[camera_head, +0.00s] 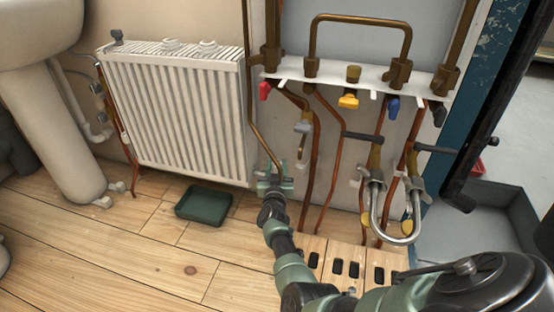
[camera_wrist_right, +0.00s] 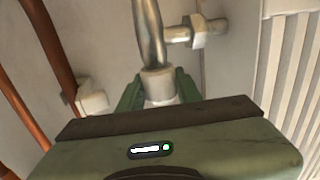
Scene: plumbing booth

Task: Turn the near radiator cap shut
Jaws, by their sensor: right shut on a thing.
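The white radiator (camera_head: 175,105) hangs on the wall at the left in the head view, and its ribbed side shows at the right in the wrist view (camera_wrist_right: 300,70). My right gripper (camera_head: 276,172) is at the radiator's lower right corner, where a brass pipe comes down. In the wrist view its green fingers (camera_wrist_right: 160,90) are shut around the pale radiator cap (camera_wrist_right: 158,84). A metal valve body (camera_wrist_right: 150,35) rises from the cap, with a side fitting and nut (camera_wrist_right: 197,30) towards the radiator. The gripper hides most of the cap in the head view. My left gripper is not in view.
A dark green tray (camera_head: 204,205) lies on the floor below the radiator. Copper pipes (camera_head: 316,150) and a white manifold (camera_head: 330,75) with coloured taps stand right of the gripper. A chrome U-shaped pipe (camera_head: 397,238) hangs further right.

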